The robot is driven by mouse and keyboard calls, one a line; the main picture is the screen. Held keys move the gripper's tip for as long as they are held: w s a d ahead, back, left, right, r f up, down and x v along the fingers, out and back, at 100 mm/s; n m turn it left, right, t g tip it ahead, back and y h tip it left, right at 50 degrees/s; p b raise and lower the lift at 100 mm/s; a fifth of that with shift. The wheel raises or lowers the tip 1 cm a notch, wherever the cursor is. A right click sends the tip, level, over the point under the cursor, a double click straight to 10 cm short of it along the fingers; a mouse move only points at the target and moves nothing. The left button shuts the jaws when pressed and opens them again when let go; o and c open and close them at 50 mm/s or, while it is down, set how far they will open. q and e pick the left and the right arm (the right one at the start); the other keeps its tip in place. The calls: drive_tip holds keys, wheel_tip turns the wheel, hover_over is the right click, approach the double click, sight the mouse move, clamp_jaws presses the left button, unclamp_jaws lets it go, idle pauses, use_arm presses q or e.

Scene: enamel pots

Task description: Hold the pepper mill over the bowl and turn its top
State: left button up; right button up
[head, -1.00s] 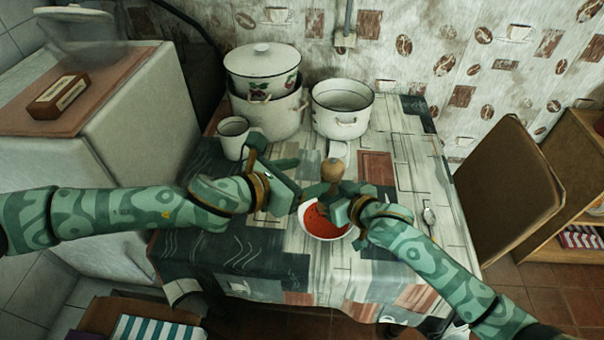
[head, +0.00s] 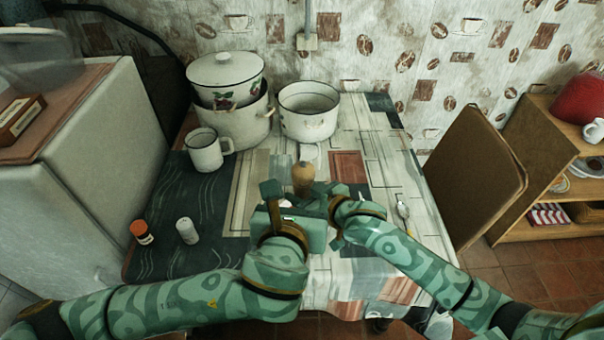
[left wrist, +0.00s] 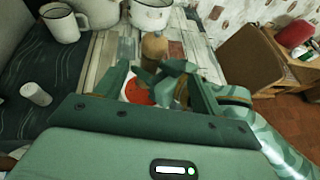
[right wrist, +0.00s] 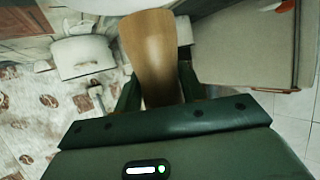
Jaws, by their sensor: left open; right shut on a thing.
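The wooden pepper mill (head: 303,178) stands about upright in my right gripper (head: 317,192), which is shut on it. The mill fills the middle of the right wrist view (right wrist: 154,60), between the fingers. My left gripper (head: 298,198) is open, on the near side of the mill. In the left wrist view the mill (left wrist: 154,47) shows beyond and between its spread fingers; I see no contact with them. The bowl with red contents (left wrist: 137,90) is below the mill in that view, partly covered by the grippers. In the head view my grippers hide the bowl.
Enamel pots (head: 308,112) and a mug (head: 205,151) stand at the back and left of the table. A white shaker (head: 187,231) and an orange-capped jar (head: 141,232) stand at the left. A spoon (head: 402,209) lies at the right. A chair (head: 475,180) is right of the table.

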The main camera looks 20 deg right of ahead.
sight(302, 176)
use_arm(q)
drive_tip(key=shift+n+y, duration=0.4)
drive_tip(key=x, duration=1.1)
drive_tip(key=shift+w+a+r, duration=0.15)
drive_tip(key=shift+w+r, duration=0.1)
drive_tip(key=shift+w, duration=0.05)
drive_tip(key=c, duration=1)
